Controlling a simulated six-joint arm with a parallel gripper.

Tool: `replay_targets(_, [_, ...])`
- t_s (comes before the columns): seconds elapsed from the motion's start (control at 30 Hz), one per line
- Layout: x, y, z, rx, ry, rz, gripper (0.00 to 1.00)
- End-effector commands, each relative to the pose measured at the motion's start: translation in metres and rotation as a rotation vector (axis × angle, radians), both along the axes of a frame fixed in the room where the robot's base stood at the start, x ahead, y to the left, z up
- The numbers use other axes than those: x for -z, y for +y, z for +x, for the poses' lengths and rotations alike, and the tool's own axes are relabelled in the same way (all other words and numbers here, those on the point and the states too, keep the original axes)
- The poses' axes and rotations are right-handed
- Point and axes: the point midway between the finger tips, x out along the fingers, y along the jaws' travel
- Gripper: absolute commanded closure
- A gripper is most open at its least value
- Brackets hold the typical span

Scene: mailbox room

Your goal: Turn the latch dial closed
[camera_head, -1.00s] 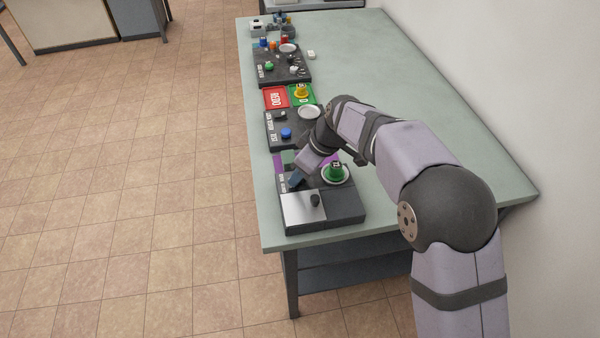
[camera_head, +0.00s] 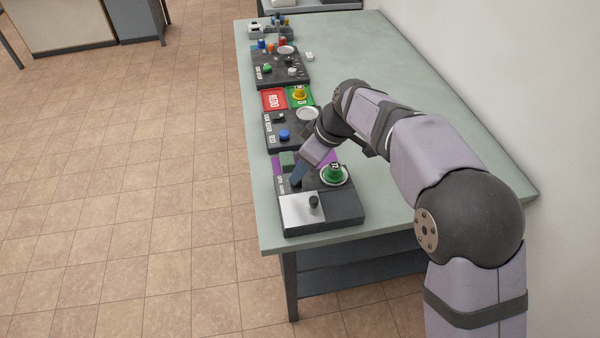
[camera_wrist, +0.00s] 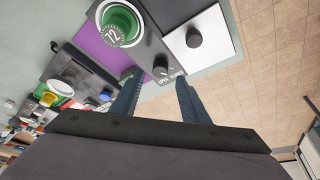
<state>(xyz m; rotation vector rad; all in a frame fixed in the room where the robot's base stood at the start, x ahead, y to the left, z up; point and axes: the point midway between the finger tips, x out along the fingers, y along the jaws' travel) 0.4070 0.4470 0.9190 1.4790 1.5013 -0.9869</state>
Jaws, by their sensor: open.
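The latch dial (camera_wrist: 160,67) is a small dark knob on a dark panel, with OPEN and CLOSED printed beside it, in the wrist view. I cannot read clearly which word its mark points to. My gripper (camera_wrist: 158,84) is open, with its two blue-grey fingers pointing at the panel. The dial shows in the space between and just beyond the fingertips, not gripped. In the head view my gripper (camera_head: 297,180) is low over the near panel (camera_head: 345,207), and the dial cannot be made out there.
A black knob on a white plate (camera_head: 296,216) stands close to my gripper. A green numbered piece (camera_head: 334,173) sits in a white dish on the other side. Further panels with a blue button (camera_head: 284,134) and red and green pads line the table. The table's right side is bare.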

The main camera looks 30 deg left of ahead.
Motion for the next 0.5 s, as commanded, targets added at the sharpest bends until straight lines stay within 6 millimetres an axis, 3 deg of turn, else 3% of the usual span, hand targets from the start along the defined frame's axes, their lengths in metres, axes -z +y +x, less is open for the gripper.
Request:
replay_targets(0.2, [-0.023, -0.009, 0.001, 0.001, -0.002, 0.002, 0.59])
replay_targets(0.5, [-0.030, -0.012, 0.000, 0.000, -0.001, 0.001, 0.59])
